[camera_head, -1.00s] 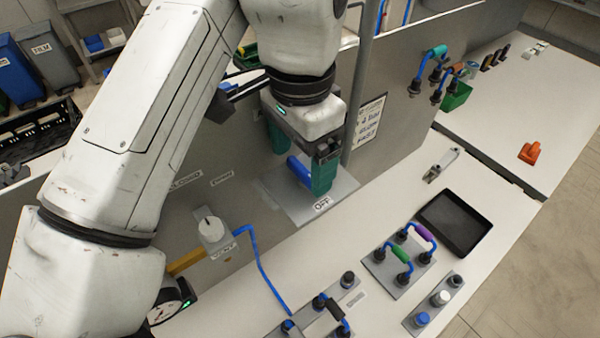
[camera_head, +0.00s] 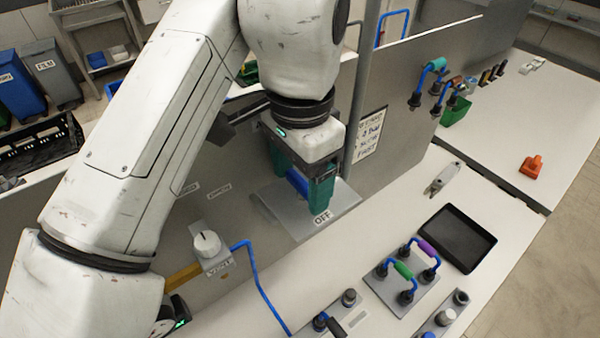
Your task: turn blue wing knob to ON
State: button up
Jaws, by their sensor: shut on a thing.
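The blue wing knob (camera_head: 297,181) stands on a grey plate (camera_head: 279,210) against the upright grey panel. An "OFF" label (camera_head: 322,217) is at the plate's front edge. My gripper (camera_head: 300,189) points down over the plate, its green fingers on either side of the knob, shut on it. The fingers hide part of the knob. An ON label is not visible.
A white "VENT" knob (camera_head: 207,244) with a blue pipe (camera_head: 254,272) is left on the panel. A grey post (camera_head: 362,95) rises close behind my gripper. White counter between is clear.

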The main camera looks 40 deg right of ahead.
jog(key=shift+r+n+p, duration=0.1)
jog(key=shift+n+p, duration=0.2)
jog(key=shift+p, duration=0.1)
jog(key=n+p, duration=0.2)
jog(key=shift+s+r+n+p, duration=0.1)
jog(key=shift+r+n+p, duration=0.05)
jog(key=shift+n+p, duration=0.2)
jog(key=n+p, duration=0.3)
jog(key=n, duration=0.1)
jog(key=shift+n, duration=0.25)
jog(key=n, duration=0.4)
jog(key=shift+s+d+f+n, duration=0.1)
jog(key=shift+f+n, duration=0.15)
jog(key=shift+n, duration=0.05)
jog(key=n, duration=0.5)
jog(key=shift+d, duration=0.1)
jog(key=shift+n, duration=0.4)
jog(key=o, duration=0.8)
jog(key=shift+r, duration=0.1)
